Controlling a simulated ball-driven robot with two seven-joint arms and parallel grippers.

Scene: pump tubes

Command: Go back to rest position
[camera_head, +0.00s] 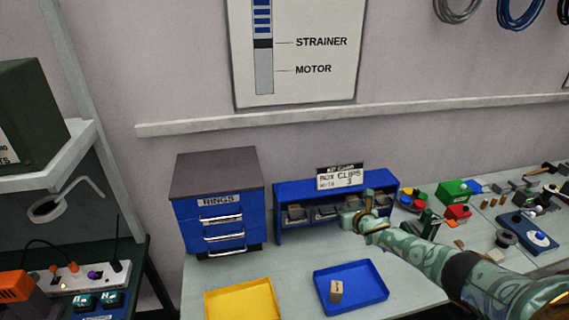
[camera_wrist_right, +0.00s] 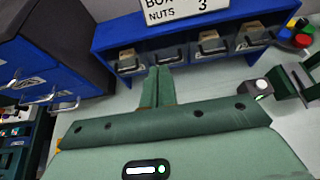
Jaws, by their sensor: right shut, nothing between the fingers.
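My right gripper (camera_head: 362,215) reaches in from the right in the head view and hovers in front of the blue bin shelf. In the right wrist view its two green fingers (camera_wrist_right: 158,88) are pressed together with nothing between them. The blue bin shelf (camera_head: 280,230) holds several small bins and has a sign on top reading box, clips and nuts; it also shows in the right wrist view (camera_wrist_right: 112,36). My left gripper is not in either view.
A blue drawer cabinet (camera_head: 200,228) marked RINGS stands left of the shelf. A yellow tray (camera_head: 243,300) and a blue tray (camera_head: 372,283) with a small tan block (camera_head: 336,291) lie in front. Coloured parts and tools crowd the bench at right.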

